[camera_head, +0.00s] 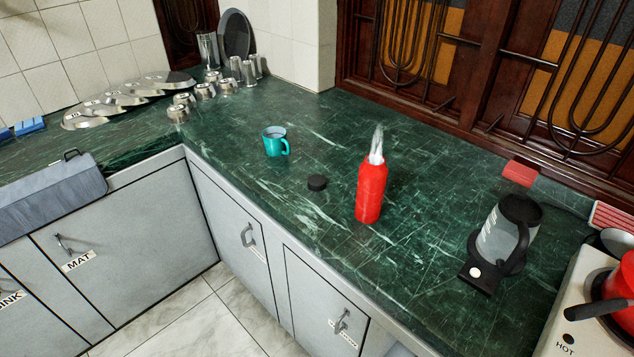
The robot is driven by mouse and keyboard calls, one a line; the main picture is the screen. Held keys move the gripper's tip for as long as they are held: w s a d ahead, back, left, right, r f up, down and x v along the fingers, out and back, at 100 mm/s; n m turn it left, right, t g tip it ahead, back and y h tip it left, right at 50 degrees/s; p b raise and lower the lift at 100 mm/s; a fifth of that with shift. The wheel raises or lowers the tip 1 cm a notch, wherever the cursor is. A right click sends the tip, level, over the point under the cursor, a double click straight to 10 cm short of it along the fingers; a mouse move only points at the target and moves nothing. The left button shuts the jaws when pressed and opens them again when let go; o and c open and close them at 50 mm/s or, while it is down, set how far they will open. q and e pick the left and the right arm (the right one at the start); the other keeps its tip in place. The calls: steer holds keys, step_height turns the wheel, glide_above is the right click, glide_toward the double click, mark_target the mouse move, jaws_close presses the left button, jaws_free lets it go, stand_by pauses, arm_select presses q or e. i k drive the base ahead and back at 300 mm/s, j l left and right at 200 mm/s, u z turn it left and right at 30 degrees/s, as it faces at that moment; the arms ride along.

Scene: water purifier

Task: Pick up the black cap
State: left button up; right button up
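A small round black cap (317,183) lies flat on the green marble counter (330,130), a little back from the front edge. A red bottle (370,190) stands upright to the right of the cap, with a clear, whitish shape rising from its top. The cap and the bottle are apart. Neither of my grippers shows in the head view.
A teal mug (275,141) stands behind and left of the cap. A kettle (505,235) is to the right, near a stove (590,315) with a red pan. Steel cups and plates (130,92) fill the back left. Counter around the cap is clear.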

mark_target(316, 182)
steer(key=i+j, duration=0.75)
steer(key=j, duration=0.1)
